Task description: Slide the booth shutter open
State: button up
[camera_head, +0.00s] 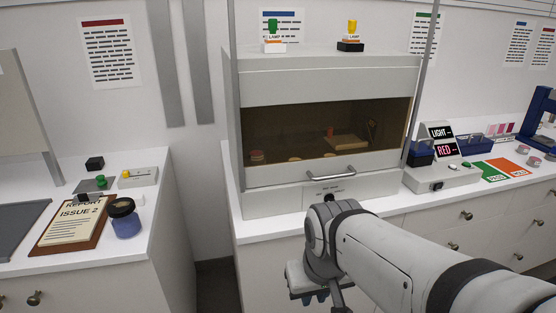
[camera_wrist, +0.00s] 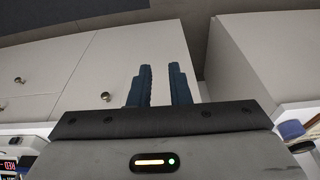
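The booth (camera_head: 265,88) is a pale grey cabinet on the white counter. Its shutter (camera_head: 290,174) has a dark see-through pane in a light frame and covers the front opening. A silver bar handle (camera_head: 331,173) is on the shutter's lower rail. Small items and a wooden block show dimly behind the pane. My gripper (camera_head: 316,298) is below and in front of the counter edge, well apart from the handle. In the wrist view its two dark blue fingers (camera_wrist: 160,86) stand apart with an empty gap between them, facing cabinet fronts.
A lamp with a green top (camera_head: 273,36) and one with a yellow top (camera_head: 351,36) stand on the booth. A sign box (camera_head: 440,145) reading LIGHT and RED stands right of it. The left counter holds a clipboard (camera_head: 72,224) and blue jar (camera_head: 124,222). A floor gap separates the counters.

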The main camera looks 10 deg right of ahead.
jog(key=shift+a, duration=0.1)
jog(key=n+t+p, duration=0.5)
jog(key=n+t, duration=0.8)
jog(key=n, duration=0.5)
send_near(335, 177)
jog(key=r+x, duration=0.1)
jog(key=x, duration=0.2)
jog(key=shift+y, duration=0.3)
jog(key=x, duration=0.2)
jog(key=p+x, duration=0.1)
jog(key=x, duration=0.2)
jog(key=f+p+x, duration=0.1)
jog(key=x, duration=0.1)
jog(key=shift+w+f, duration=0.1)
jog(key=shift+w, duration=0.2)
jog(key=shift+c, duration=0.6)
grip_shut()
